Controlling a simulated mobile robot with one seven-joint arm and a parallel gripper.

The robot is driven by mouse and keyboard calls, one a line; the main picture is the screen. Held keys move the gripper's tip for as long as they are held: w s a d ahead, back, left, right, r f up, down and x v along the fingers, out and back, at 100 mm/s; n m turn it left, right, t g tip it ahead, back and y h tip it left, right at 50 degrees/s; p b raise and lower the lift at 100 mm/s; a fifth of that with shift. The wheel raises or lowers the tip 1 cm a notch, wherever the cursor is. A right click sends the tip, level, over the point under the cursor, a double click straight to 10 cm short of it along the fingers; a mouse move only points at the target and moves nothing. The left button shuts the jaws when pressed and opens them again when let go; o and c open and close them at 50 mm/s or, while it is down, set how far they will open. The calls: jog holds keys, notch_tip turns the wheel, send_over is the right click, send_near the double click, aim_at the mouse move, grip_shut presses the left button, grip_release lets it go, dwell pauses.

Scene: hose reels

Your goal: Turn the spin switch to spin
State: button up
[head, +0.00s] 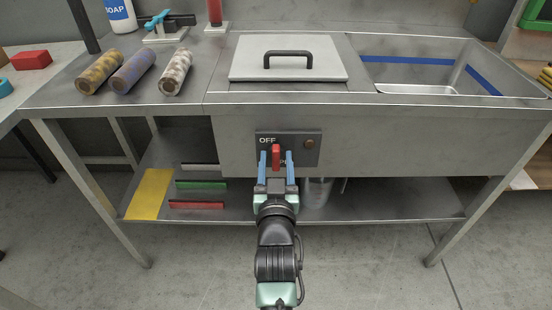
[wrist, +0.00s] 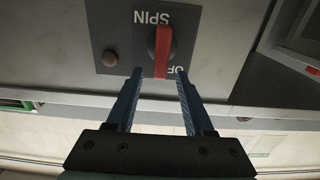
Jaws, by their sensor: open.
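The spin switch (head: 276,152) is a red handle on a dark control panel (head: 309,136) on the front of the steel bench. The handle stands upright in the head view, and OFF is printed at its upper left. The wrist view shows the panel upside down, with the red switch handle (wrist: 163,45) and the word SPIN beside it. My gripper (wrist: 158,71) is open in front of the panel. One blue finger is on each side of the handle's near end, with gaps visible. My gripper hides part of the lower lettering in the head view.
A brown round button (head: 309,144) sits right of the switch. Above are a handled lid (head: 310,75), a sink basin (head: 425,75) and several rolls (head: 133,70). The shelf below holds a yellow sheet (head: 149,193) and coloured bars (head: 202,185).

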jog(key=shift+w, duration=0.95)
grip_shut()
